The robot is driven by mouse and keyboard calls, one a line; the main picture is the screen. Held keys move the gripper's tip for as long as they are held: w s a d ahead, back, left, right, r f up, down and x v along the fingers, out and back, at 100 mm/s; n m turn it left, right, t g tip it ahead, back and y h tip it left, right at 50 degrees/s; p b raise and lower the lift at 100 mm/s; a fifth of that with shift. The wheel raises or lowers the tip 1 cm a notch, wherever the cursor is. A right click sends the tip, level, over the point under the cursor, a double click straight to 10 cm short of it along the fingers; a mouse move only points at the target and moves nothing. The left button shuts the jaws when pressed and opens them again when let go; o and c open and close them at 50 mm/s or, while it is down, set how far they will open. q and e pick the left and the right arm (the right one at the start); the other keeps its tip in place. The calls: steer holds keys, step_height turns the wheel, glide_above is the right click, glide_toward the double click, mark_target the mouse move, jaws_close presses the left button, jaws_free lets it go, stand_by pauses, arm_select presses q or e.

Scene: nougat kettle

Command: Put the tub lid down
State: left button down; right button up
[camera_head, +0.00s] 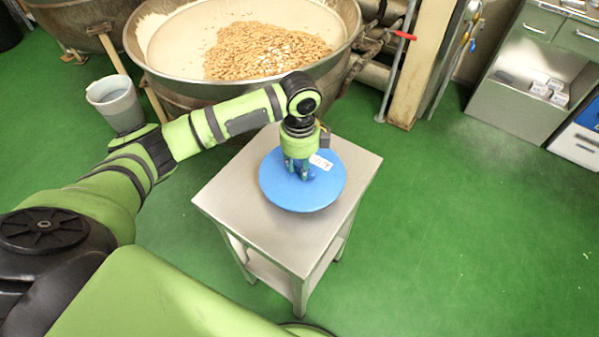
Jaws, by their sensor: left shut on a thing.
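The tub lid (305,197) is a round blue disc with a white label near its right side. It is over the top of a small metal table, towards its back half. I cannot tell whether it touches the tabletop. My left gripper (300,172) points straight down at the middle of the lid and is shut on its raised centre part, which the fingers partly hide. My right gripper is not in view.
The metal table (235,195) has bare room left and front of the lid. A large kettle (175,75) with nuts (262,52) stands behind it. A grey bucket (115,103) is at the left. Metal cabinets (520,100) stand at the right. Green floor lies between.

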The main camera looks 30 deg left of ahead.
mark_target(300, 173)
arm_select(q)
steer(key=shift+f+p, duration=0.35)
steer(key=shift+f, duration=1.55)
steer(key=shift+s+f, duration=0.1)
steer(key=shift+f, duration=0.05)
steer(key=c, duration=1)
jaws_free()
steer(key=shift+o, duration=0.2)
step_height(300, 173, up, 12)
steer(key=shift+r+b, duration=0.2)
steer(key=shift+b, duration=0.35)
steer(key=shift+f, duration=0.1)
